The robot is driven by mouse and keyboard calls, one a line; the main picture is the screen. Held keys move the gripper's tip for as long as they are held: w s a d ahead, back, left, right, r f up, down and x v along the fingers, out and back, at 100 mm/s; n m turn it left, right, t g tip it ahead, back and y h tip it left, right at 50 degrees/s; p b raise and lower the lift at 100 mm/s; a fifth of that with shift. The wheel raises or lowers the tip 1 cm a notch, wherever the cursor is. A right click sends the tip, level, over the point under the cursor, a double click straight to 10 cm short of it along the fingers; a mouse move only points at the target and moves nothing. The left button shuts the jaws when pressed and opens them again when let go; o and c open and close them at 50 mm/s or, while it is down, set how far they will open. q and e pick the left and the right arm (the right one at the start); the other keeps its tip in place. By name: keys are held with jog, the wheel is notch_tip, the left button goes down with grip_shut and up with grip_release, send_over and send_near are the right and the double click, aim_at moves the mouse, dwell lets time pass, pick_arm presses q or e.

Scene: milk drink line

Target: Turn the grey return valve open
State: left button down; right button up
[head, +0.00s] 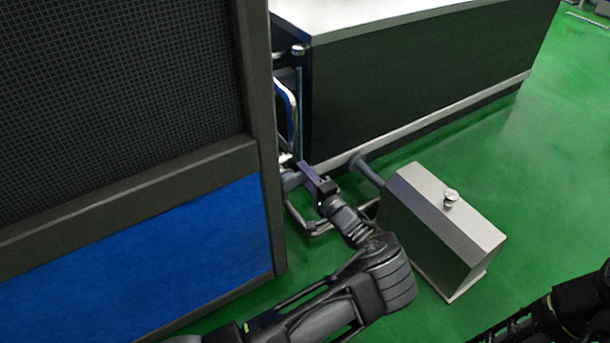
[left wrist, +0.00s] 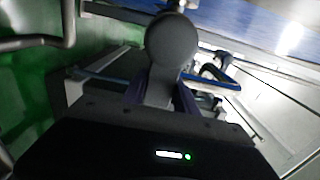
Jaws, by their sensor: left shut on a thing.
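The grey valve handle (left wrist: 172,42) has a large rounded end and fills the upper middle of the left wrist view. Its narrower part runs down between the fingers of my left gripper (left wrist: 163,96), which is shut on it. In the head view my left gripper (head: 298,167) reaches into the gap between the blue-panelled cabinet and the dark counter. A grey part beside the fingertips (head: 290,180) shows there, mostly hidden by the gripper and the cabinet edge. How far the valve is turned cannot be told. My right gripper is out of view; only part of that arm shows at lower right.
The cabinet with blue panel (head: 150,262) and mesh stands close on the left. The dark counter (head: 410,85) is behind. A grey metal box (head: 430,235) with a pipe stands right of my left arm. Bent metal tubing lies low in the gap. Green floor is free at right.

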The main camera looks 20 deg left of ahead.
pick_arm(q)
jog(key=c, duration=1)
grip_release()
jog(key=shift+o, duration=0.2)
jog(key=p+v, duration=0.2)
jog(key=v, duration=0.5)
jog(key=shift+s+d, duration=0.25)
jog(key=shift+d, duration=0.1)
jog(key=shift+r, duration=0.15)
